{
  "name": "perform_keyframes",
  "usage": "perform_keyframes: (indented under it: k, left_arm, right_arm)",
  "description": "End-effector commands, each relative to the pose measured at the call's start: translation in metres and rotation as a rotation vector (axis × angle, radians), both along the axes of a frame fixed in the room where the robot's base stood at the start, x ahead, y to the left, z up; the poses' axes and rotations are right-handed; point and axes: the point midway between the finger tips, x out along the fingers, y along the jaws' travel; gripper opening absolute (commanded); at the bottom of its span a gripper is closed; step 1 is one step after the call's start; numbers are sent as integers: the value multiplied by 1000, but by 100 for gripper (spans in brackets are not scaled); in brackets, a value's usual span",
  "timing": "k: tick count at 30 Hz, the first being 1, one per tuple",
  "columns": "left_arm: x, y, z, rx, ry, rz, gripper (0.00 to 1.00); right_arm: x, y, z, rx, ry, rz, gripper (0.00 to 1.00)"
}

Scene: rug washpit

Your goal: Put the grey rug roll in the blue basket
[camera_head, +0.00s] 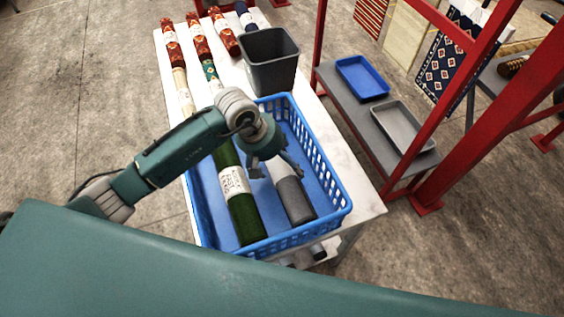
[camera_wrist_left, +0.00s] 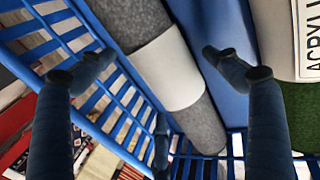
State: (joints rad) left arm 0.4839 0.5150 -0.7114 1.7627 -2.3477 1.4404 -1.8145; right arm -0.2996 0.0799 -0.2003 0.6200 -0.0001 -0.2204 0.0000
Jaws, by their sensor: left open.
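The grey rug roll (camera_head: 294,200) with a white band lies in the blue basket (camera_head: 327,178), on its right side. It also shows in the left wrist view (camera_wrist_left: 203,125), lying along the basket's slatted wall. My left gripper (camera_head: 272,165) is over the basket, above the grey roll, and hides the roll's far part in the head view. In the left wrist view its fingers (camera_wrist_left: 160,75) are spread apart, with the roll between and beyond them and nothing held. My right gripper is not in view.
A green rug roll (camera_head: 243,220) with a white label lies beside the grey one in the basket. A dark grey bin (camera_head: 271,72) and several patterned rolls are farther back on the white table (camera_head: 360,190). A red-framed rack with a blue tray (camera_head: 361,77) and grey tray (camera_head: 402,128) stands right.

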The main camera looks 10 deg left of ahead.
Motion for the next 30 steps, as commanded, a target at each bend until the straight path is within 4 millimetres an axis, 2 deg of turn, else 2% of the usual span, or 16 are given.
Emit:
perform_keyframes:
  k: [9, 15, 21, 30]
  left_arm:
    - [-11, 21, 62, 3, -7, 0, 89]
    - [-18, 30, 93, 2, -5, 0, 89]
    - [-22, 33, 105, 1, -2, 0, 89]
    - [-22, 33, 106, 2, -1, -1, 89]
  right_arm:
    - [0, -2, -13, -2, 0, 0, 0]
    - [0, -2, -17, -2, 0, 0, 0]
    - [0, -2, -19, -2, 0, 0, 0]
    - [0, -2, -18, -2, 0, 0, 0]
